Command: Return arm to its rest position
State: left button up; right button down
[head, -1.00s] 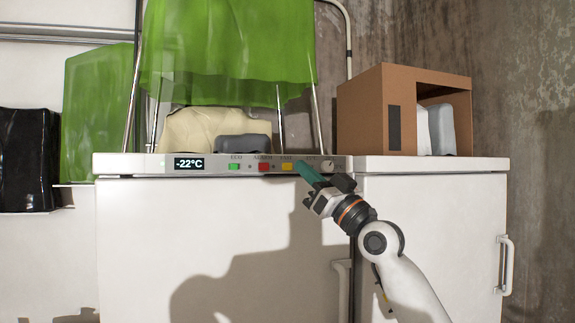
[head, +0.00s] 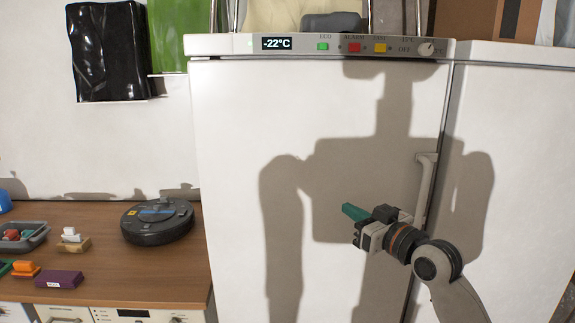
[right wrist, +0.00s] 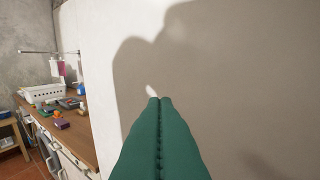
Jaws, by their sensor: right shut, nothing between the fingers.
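My right gripper (head: 352,212) is in front of the white freezer door (head: 240,200), to the left of its vertical handle (head: 425,190). Its green fingers are pressed together with nothing between them. In the right wrist view the shut green fingers (right wrist: 155,105) point along the pale door, with the wooden counter off to the left. My right arm comes in from the lower right. My left arm and gripper are not in view.
A control panel (head: 300,45) reading -22°C runs along the freezer's top. At left, a wooden counter (head: 130,275) holds a black robot vacuum (head: 157,221), a grey tray (head: 36,240) and a purple block (head: 59,279). A black bag (head: 110,50) sits above.

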jog(key=s+f+m+g+h, duration=0.1)
jog(key=s+f+g, duration=0.1)
jog(key=s+f, duration=0.45)
jog(key=s+f+g+h, duration=0.1)
jog(key=s+f+h, duration=0.15)
jog(key=f, duration=0.65)
jog(key=s+f+m+g+h, duration=0.1)
jog(key=s+f+g, duration=0.1)
jog(key=s+f, duration=0.45)
jog(key=s+d+f+m+g+h, duration=0.15)
jog(key=s+f, duration=0.25)
jog(key=s, duration=0.4)
jog(key=s+d+f+g+h, duration=0.2)
jog(key=s+d+f+g, duration=0.15)
jog(key=s, duration=0.45)
jog(key=s+d+f+m+g+h, duration=0.1)
jog(key=s+d+f+g, duration=0.1)
jog(key=s+f, duration=0.45)
jog(key=s+f+g, duration=0.1)
jog(key=s+f, duration=0.1)
jog(key=f, duration=1.2)
jog(key=s+f, duration=0.2)
jog(key=f, duration=1.2)
jog(key=s+d+f+g+b, duration=0.1)
jog(key=s+d+f, duration=0.1)
jog(key=s+f, duration=1.2)
jog(key=shift+s+d+h, duration=0.3)
jog(key=shift+s, duration=0.2)
jog(key=shift+n, duration=0.25)
